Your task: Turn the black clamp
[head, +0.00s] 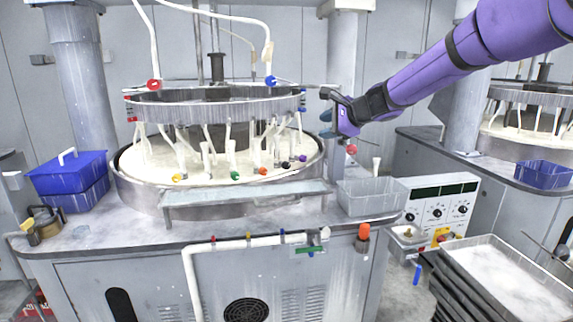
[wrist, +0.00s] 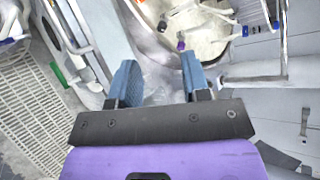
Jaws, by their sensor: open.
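My gripper (head: 327,124) is open and empty, with blue finger pads, reaching in from the right beside the ring above the polishing platen. Its two pads also show in the wrist view (wrist: 156,82), spread apart with nothing between them. A small black knob (head: 284,163), which looks like the black clamp, sits at the front right of the platen, left of and below my gripper and apart from it. A dark knob, probably the same one, shows in the wrist view (wrist: 162,26), beyond the fingertips. Its turning angle is too small to read.
The ring (head: 215,110) with hanging hoses is close to my gripper. A clear bin (head: 372,198) and a shelf (head: 245,204) stand in front.

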